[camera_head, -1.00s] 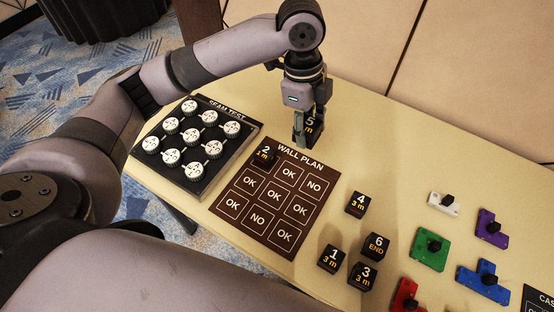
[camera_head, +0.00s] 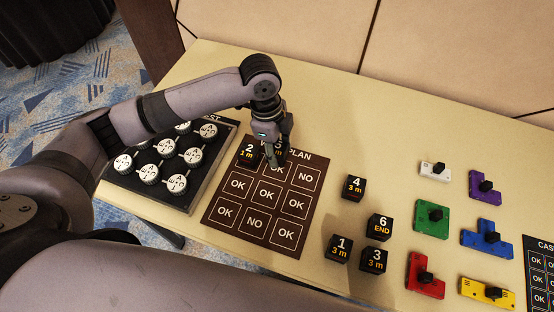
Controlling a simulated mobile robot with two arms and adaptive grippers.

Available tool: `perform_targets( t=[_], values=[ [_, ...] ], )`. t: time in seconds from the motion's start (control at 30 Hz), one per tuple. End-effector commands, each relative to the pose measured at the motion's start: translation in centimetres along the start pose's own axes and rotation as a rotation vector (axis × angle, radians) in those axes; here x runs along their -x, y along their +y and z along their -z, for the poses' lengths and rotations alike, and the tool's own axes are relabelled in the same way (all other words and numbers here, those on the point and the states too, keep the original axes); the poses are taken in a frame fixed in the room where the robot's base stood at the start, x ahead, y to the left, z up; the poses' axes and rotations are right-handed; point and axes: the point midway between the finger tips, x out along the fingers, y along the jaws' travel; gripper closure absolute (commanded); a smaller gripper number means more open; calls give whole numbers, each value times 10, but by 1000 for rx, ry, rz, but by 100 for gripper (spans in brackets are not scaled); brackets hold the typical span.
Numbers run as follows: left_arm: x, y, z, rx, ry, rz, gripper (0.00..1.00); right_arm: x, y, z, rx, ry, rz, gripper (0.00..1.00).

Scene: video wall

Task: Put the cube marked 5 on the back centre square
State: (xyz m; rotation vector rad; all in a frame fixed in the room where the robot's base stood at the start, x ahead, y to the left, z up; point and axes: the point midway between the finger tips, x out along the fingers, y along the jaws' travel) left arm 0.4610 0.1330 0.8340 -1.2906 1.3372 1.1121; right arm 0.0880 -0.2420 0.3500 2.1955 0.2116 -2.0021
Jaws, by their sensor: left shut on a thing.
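The black cube marked 5 (camera_head: 281,146) is partly hidden between the fingers of my left gripper (camera_head: 276,152), which is shut on it. They are at the back edge of the brown wall plan board (camera_head: 233,222), over the title and the back part of the back centre square (camera_head: 279,171). That square reads OK and its front part shows. I cannot tell whether the cube touches the board. The cube marked 2 (camera_head: 248,154) sits on the back left square, just left of the gripper. My right gripper is out of view.
Cubes marked 4 (camera_head: 353,187), 6 (camera_head: 379,227), 1 (camera_head: 339,249) and 3 (camera_head: 373,261) stand right of the board. Coloured blocks, including a green one (camera_head: 431,219), lie further right. A black board with white knobs (camera_head: 183,209) is at the left. The back table is clear.

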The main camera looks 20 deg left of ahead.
Motion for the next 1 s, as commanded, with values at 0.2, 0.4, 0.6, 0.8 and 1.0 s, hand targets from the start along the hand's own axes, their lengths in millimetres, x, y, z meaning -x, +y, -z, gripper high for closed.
perform_targets(
  t=[0.2, 0.4, 0.6, 0.8, 1.0],
  values=[
    [-16, 0, -2, 0, 0, -1, 90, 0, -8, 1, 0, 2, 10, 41],
    [-45, 0, -6, 2, 0, -3, 90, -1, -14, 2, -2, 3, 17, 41],
    [-52, -1, -8, -1, 0, 2, 90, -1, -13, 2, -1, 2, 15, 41],
    [-54, 0, -8, -1, 0, 1, 90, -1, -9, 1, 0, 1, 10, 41],
    [-54, 0, -8, -1, 0, 1, 50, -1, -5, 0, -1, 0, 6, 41]
  ],
)
